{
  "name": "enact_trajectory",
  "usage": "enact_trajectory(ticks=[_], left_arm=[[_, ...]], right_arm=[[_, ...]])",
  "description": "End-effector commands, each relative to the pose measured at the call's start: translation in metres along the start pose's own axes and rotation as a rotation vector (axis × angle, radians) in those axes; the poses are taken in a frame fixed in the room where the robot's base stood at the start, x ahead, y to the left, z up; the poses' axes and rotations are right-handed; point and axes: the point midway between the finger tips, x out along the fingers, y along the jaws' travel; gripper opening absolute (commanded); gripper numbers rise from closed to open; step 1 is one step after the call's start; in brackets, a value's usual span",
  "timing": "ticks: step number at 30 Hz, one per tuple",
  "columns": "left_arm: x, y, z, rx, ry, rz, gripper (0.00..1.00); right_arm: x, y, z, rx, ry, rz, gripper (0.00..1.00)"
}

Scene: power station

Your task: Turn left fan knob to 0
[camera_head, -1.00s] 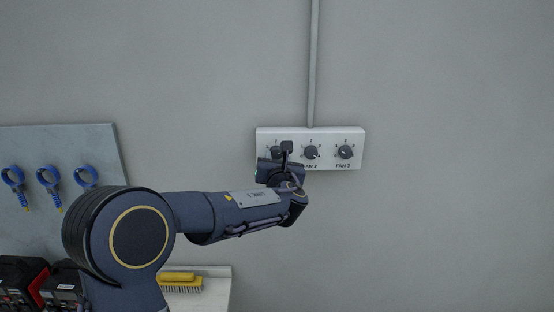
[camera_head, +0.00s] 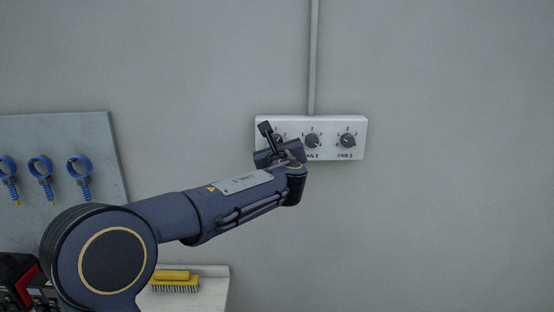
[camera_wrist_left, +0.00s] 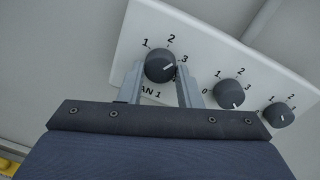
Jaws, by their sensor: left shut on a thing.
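A white fan panel (camera_head: 330,124) is fixed on the wall with three dark round knobs in a row. The left knob (camera_wrist_left: 160,65), above the "FAN 1" label, sits between the fingers of my left gripper (camera_wrist_left: 158,80) in the left wrist view. The gripper is shut on this knob. Its white pointer line aims toward the 3 mark in that view. In the head view my left gripper (camera_head: 272,145) covers most of the left knob and its label. My right gripper is not in view.
The middle knob (camera_head: 312,141) and the right knob (camera_head: 348,140) are uncovered, close to the right of my gripper. A grey pipe (camera_head: 314,60) runs up from the panel. A tool board (camera_head: 100,140), a yellow brush (camera_head: 175,277) and a bench (camera_head: 216,290) are at left.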

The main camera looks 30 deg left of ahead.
Motion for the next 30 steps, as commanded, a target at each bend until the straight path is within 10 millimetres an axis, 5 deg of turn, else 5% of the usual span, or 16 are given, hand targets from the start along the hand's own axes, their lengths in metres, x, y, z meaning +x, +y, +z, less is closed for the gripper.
enact_trajectory(ticks=[30], left_arm=[[0.000, 0.001, -0.002, -0.968, 0.057, -0.012, 0.08]], right_arm=[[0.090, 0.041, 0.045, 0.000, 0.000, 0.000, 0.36]])
